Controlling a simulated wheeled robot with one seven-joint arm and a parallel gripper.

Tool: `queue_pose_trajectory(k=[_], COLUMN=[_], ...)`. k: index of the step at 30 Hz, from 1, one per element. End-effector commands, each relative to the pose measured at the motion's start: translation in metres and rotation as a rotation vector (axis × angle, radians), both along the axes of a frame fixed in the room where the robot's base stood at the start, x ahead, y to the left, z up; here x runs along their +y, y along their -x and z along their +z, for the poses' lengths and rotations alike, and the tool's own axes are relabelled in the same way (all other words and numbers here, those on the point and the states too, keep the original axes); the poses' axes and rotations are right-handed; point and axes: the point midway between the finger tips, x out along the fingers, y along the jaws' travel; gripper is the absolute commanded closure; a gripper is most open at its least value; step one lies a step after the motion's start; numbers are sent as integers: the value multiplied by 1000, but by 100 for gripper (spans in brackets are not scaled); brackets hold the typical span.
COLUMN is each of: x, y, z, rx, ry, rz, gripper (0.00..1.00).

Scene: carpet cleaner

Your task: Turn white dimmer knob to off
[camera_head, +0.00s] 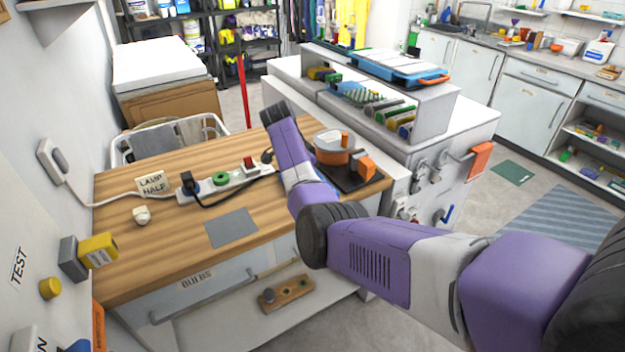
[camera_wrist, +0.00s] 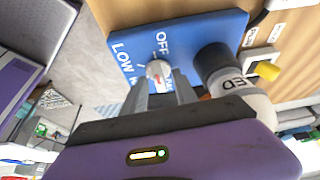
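In the wrist view a white dimmer knob (camera_wrist: 158,72) with a small red mark sits on a blue panel (camera_wrist: 205,32). The panel carries the labels OFF and LOW, and part of its lettering is hidden behind my fingers. My gripper (camera_wrist: 160,84) is at the knob, with one grey finger on each side of it. The fingers stand apart, and I cannot tell whether they touch the knob. In the head view my purple arm reaches over the wooden worktop (camera_head: 130,270). I cannot make out the gripper or the dimmer panel there.
A dark cylinder with a light labelled collar (camera_wrist: 225,72) stands close to my right finger. A yellow knob (camera_wrist: 266,70) lies farther right. In the head view, a power strip (camera_head: 222,182) and cables lie on the worktop, and a white cabinet (camera_head: 455,130) stands behind my arm.

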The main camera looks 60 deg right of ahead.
Motion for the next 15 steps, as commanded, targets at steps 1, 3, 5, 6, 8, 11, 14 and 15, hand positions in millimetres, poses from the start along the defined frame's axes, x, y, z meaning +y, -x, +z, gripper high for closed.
queue_pose_trajectory(k=[1,3,5,6,8,11,14,15], x=[0,0,0,0,1,2,4,5], y=[0,0,0,0,0,-1,-2,-3], z=[0,0,0,0,1,5,12,15], rx=[1,1,1,1,1,0,0,0], ry=[0,-1,-2,-2,-2,0,0,0], rz=[0,1,1,1,1,1,1,1], gripper=[65,65,65,65,65,65,65,65])
